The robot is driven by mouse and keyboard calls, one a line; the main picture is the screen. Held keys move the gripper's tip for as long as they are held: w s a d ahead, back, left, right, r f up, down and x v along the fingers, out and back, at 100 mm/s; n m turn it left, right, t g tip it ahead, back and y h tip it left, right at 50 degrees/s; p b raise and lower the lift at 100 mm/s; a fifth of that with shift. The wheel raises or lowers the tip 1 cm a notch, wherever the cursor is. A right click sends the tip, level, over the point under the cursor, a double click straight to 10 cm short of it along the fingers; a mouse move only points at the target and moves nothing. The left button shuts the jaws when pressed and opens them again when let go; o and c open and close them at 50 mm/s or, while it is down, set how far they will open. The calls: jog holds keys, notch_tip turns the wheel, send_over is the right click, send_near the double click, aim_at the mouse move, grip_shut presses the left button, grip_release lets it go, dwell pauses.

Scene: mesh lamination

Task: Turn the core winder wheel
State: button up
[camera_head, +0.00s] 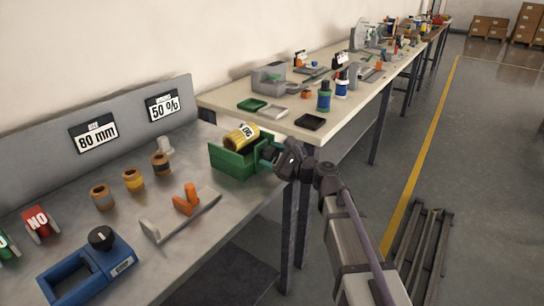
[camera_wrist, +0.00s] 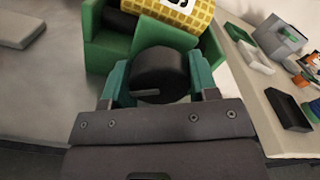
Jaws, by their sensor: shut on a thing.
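The core winder is a green box-like stand (camera_head: 232,163) at the far right end of the near grey bench. A yellow roll (camera_head: 241,137) with a white label lies in its top; it also shows in the wrist view (camera_wrist: 172,12). The black round wheel (camera_wrist: 160,74) on its near side faces my gripper. My gripper (camera_wrist: 160,90), with teal fingers, is shut on the wheel, one finger at each side. In the head view my gripper (camera_head: 268,156) hides the wheel.
On the near bench stand several small rolls (camera_head: 133,180), an orange holder (camera_head: 186,199) and a blue device (camera_head: 90,270) with a black knob. A second bench (camera_head: 280,127) behind carries trays and bottles. A pallet (camera_head: 420,250) lies on the floor at right.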

jog(key=n, duration=1.1)
dwell(0.3)
jog(key=shift+n, duration=0.3)
jog(key=o, duration=0.9)
jog(key=shift+o, duration=0.2)
jog(key=v, duration=1)
jog(key=shift+s+d, duration=0.2)
jog(key=shift+d, duration=0.15)
